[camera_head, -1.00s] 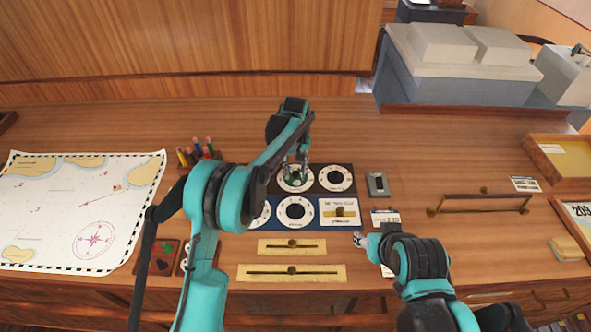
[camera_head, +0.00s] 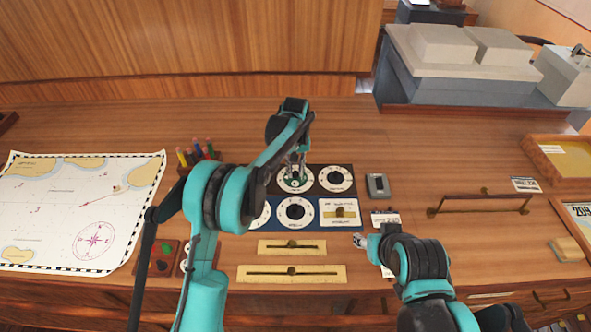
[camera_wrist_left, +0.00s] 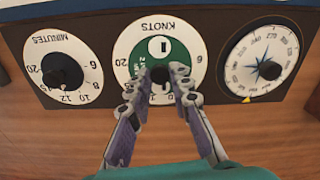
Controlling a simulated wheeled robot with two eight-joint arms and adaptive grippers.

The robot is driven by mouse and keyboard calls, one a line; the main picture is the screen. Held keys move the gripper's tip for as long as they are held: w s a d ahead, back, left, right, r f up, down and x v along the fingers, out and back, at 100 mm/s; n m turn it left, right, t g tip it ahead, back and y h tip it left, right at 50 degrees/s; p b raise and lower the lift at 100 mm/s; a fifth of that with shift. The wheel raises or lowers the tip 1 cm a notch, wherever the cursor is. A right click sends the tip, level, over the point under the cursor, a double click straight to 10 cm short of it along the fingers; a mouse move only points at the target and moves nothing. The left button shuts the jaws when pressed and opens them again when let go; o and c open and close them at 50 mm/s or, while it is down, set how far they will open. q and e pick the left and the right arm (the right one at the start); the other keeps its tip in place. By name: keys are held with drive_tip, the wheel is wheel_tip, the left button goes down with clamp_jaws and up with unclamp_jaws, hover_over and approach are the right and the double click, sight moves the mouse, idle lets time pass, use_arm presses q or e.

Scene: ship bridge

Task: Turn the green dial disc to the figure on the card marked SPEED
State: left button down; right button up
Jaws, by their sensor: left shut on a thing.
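The green dial disc (camera_wrist_left: 160,60) sits inside a white ring marked KNOTS (camera_wrist_left: 128,45) in the left wrist view, seen upside down. It also shows in the head view (camera_head: 295,184), partly hidden by my left gripper. My left gripper (camera_wrist_left: 160,76) is shut on the dark knob of the green disc. My right gripper (camera_head: 360,240) is low beside the panel, left of small white cards (camera_head: 385,219); its jaws are too small to judge. The writing on these cards is too small to read, so I cannot tell which is marked SPEED.
A MINUTES dial (camera_wrist_left: 63,70) and a compass-marked dial (camera_wrist_left: 262,62) flank the green disc in the left wrist view. Brass sliders (camera_head: 291,246) lie at the front. A chart (camera_head: 75,205) is on the left, a brass rail (camera_head: 485,204) on the right. The desk behind the panel is clear.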

sight(295, 173)
use_arm(q)
drive_tip(key=m, duration=0.5)
drive_tip(key=shift+m, duration=0.4)
idle(0.3)
drive_tip(key=c, duration=1.4)
unclamp_jaws()
drive_tip(key=shift+o, duration=0.2)
wheel_tip(295, 173, up, 12)
